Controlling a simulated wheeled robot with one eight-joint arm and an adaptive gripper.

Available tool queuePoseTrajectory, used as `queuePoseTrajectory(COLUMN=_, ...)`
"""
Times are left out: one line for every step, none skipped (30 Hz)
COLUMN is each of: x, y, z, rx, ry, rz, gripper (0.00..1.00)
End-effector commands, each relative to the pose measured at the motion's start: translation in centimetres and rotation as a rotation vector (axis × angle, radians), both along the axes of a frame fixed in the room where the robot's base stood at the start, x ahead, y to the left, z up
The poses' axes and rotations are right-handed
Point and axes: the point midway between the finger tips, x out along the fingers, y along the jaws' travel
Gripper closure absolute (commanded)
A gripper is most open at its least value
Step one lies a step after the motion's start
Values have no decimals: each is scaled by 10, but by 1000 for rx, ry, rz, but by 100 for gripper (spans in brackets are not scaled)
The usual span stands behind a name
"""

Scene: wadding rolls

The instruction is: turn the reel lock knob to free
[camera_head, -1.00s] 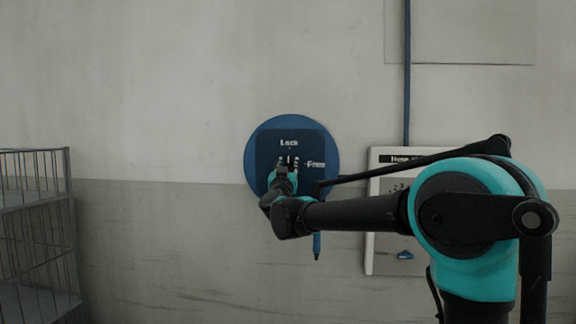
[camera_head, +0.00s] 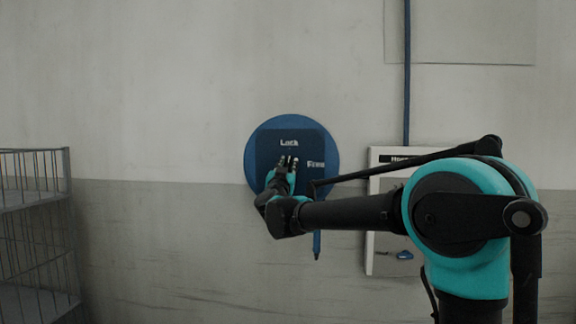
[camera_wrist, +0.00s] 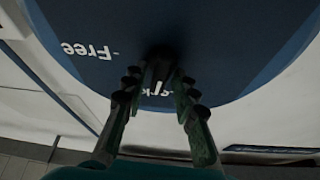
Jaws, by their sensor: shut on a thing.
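The blue round reel (camera_head: 256,137) is on the wall, with a dark blue square plate (camera_head: 267,143) on its front. The plate carries a "Lock" label at the top and a "Free" label at the right. My gripper (camera_head: 289,163) is at the middle of the plate and hides most of the knob in the head view. In the wrist view my gripper (camera_wrist: 158,80) has its fingers on both sides of the dark knob (camera_wrist: 160,53), shut on it. "Free" appears upside down at the left there, and the "Lock" label is partly covered by the fingers.
A pale wall panel (camera_head: 384,255) with a blue handle is right of the reel, partly behind my arm. A blue pipe (camera_head: 407,80) runs up the wall above it. A wire rack (camera_head: 38,215) stands at the far left. Bare wall lies between rack and reel.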

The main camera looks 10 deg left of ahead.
Motion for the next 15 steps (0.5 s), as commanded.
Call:
queuePoseTrajectory(x=0, y=1, z=0, rx=35, ry=0, rz=1, gripper=100)
queuePoseTrajectory(x=0, y=1, z=0, rx=60, ry=-1, rz=1, gripper=100)
queuePoseTrajectory(x=0, y=1, z=0, rx=94, ry=-2, rz=1, gripper=100)
queuePoseTrajectory(x=0, y=1, z=-1, rx=122, ry=-3, rz=2, gripper=100)
queuePoseTrajectory(x=-1, y=0, z=0, rx=149, ry=-4, rz=1, gripper=100)
queuePoseTrajectory(x=0, y=0, z=-1, rx=187, ry=-6, rz=2, gripper=100)
queuePoseTrajectory(x=0, y=0, z=-1, rx=216, ry=-7, rz=1, gripper=100)
queuePoseTrajectory(x=0, y=0, z=0, rx=244, ry=-8, rz=1, gripper=100)
queuePoseTrajectory(x=0, y=0, z=-1, rx=282, ry=-9, rz=0, gripper=100)
queuePoseTrajectory(x=0, y=-1, z=-1, rx=311, ry=-10, rz=1, gripper=100)
queuePoseTrajectory(x=0, y=0, z=-1, rx=339, ry=-11, rz=1, gripper=100)
queuePoseTrajectory(x=0, y=-1, z=-1, rx=377, ry=-11, rz=1, gripper=100)
queuePoseTrajectory(x=0, y=-1, z=-1, rx=406, ry=-13, rz=1, gripper=100)
queuePoseTrajectory(x=-1, y=-1, z=-1, rx=434, ry=-13, rz=2, gripper=100)
queuePoseTrajectory(x=-1, y=-1, z=-1, rx=473, ry=-14, rz=1, gripper=100)
